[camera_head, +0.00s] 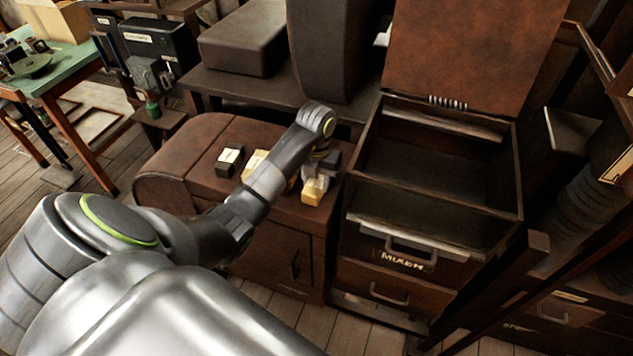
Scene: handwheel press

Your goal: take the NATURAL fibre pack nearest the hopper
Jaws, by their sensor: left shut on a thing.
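My left arm reaches in from the left over a brown cabinet (205,148). My left gripper (318,183) points down at the cabinet's right end and is shut on a yellow-tan pack (312,196), the pack nearest the open bin. Its label is too small to read, and I cannot tell whether it still touches the cabinet top. A cream-yellow pack (254,162) stands further left, partly behind my arm. A dark pack with a white label (229,160) is left of that. The open-topped bin marked MIXER (362,229) stands right of the cabinet, lid raised. My right gripper is not in view.
A dark shelf (255,84) with bulky dark machinery lies behind the cabinet. The bin's raised lid (470,50) stands upright at its back. A green-topped table (70,68) is far left. Dark beams and a ribbed hose (585,215) crowd the right side.

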